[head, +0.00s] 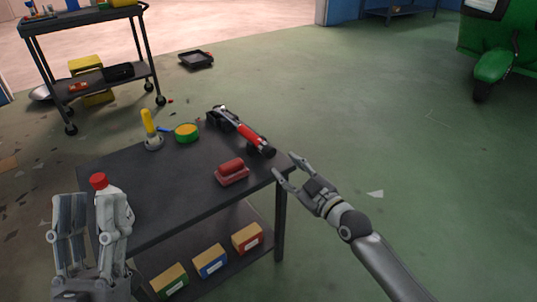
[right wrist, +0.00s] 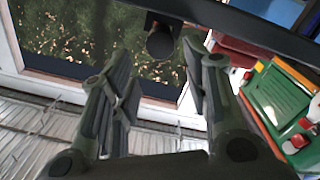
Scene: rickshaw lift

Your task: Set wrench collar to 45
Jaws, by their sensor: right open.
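A long black tool with a red middle section (head: 250,134), which looks like the wrench, lies on the dark table (head: 150,190) near its right back corner. Any scale or number on its collar is too small to read. My right gripper (head: 287,173) is open and empty just off the table's right corner, apart from the tool. In the right wrist view, a round black end (right wrist: 160,43) shows beyond and between its open fingers (right wrist: 158,62); I cannot tell surely that it is the tool's. My left gripper (head: 90,195) is open at the table's left front.
The table also holds a red block-like item (head: 232,172), a green-yellow ring (head: 186,132), a yellow-handled tool (head: 149,128) and a red-capped bottle (head: 99,182). Boxes (head: 210,262) sit on its lower shelf. A cart (head: 85,18) stands behind. Floor at the right is mostly clear.

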